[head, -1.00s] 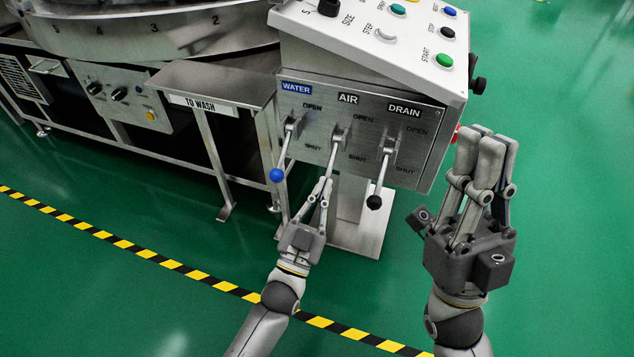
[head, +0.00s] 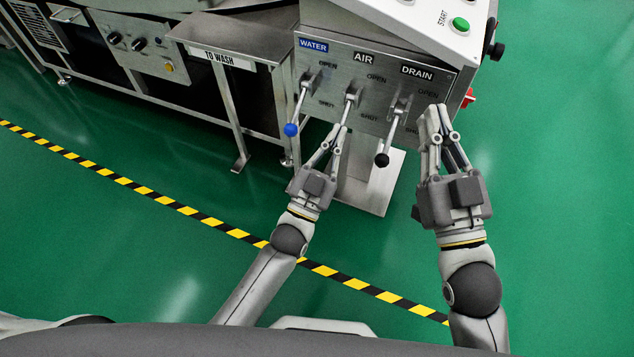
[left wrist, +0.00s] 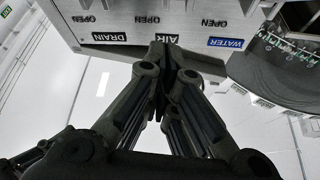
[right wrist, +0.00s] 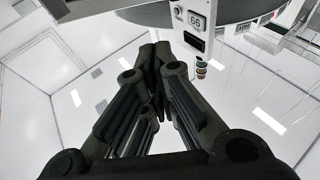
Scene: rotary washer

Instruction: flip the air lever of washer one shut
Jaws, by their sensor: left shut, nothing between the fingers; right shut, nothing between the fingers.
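The air lever (head: 350,104) is the middle one of three on the steel panel (head: 330,83), under the AIR label, which also shows in the left wrist view (left wrist: 168,39). It points downward toward the SHUT mark; its lower end is hidden at my left fingers. My left gripper (head: 338,131) is shut and empty, its tips overlapping the lower part of the lever; I cannot tell whether they touch. In the left wrist view the fingers (left wrist: 165,50) hide the lever. My right gripper (head: 434,110) is shut and empty, right of the drain lever, before the panel's lower right corner.
The water lever with blue knob (head: 291,130) hangs left of the air lever. The drain lever with black knob (head: 382,160) hangs right, between my grippers. A steel shelf (head: 225,40) stands left. Green floor is open to the right.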

